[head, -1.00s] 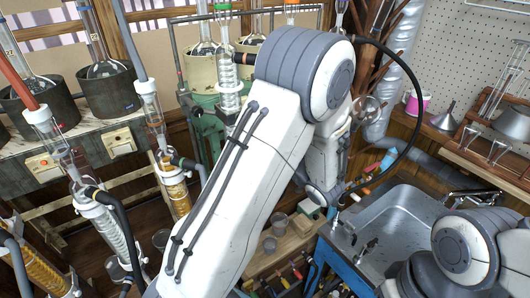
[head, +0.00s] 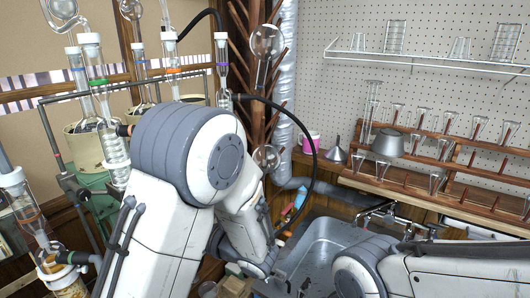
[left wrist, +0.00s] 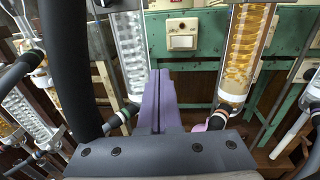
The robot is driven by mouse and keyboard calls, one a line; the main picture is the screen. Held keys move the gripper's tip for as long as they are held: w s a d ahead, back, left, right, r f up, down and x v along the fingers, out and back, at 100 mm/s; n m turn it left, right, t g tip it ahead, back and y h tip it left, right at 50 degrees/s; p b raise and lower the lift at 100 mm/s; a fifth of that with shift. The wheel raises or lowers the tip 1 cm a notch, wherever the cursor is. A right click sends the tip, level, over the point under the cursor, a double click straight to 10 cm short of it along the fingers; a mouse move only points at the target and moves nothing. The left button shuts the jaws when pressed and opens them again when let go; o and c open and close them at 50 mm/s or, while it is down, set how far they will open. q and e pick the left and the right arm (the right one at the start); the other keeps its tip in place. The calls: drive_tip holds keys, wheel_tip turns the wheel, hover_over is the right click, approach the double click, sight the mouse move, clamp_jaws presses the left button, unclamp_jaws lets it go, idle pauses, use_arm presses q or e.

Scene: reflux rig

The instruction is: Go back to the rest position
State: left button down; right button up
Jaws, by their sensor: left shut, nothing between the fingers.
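My left gripper (left wrist: 158,78) shows in the left wrist view as two purple fingers pressed together with nothing between them. It points in between a clear coil condenser (left wrist: 128,45) on the left and an amber-filled coil condenser (left wrist: 244,50) on the right. I cannot tell whether it touches either one. In the head view my left arm rises from the bottom, bends at the elbow and runs down toward the sink; its gripper is hidden there. My right arm shows at the lower right, with its gripper out of view.
The metal sink (head: 325,250) lies right of my left forearm. A black hose (head: 309,130) arches close by the left elbow. A glass reflux column (head: 114,150) stands just left of it. A wooden rack (head: 455,150) of glassware and a funnel (head: 336,153) are at the right.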

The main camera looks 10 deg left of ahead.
use_arm(q)
drive_tip(key=s+d+f+n+g+h, duration=0.3)
drive_tip(key=s+d+n+h, duration=0.1)
drive_tip(key=s, duration=0.3)
drive_tip(key=s+d+f+n+g+h, duration=0.3)
drive_tip(key=s+d+n+h, duration=0.15)
drive_tip(key=s, duration=0.35)
drive_tip(key=s+d+n+h, duration=0.3)
drive_tip(key=d+h, duration=0.1)
drive_tip(key=d, duration=0.4)
drive_tip(key=s+d+n+h, duration=0.3)
drive_tip(key=s+d+h, duration=0.1)
drive_tip(key=d, duration=0.3)
drive_tip(key=shift+d+r+h, duration=0.15)
drive_tip(key=shift+d+h, duration=0.25)
drive_tip(key=shift+h, duration=0.35)
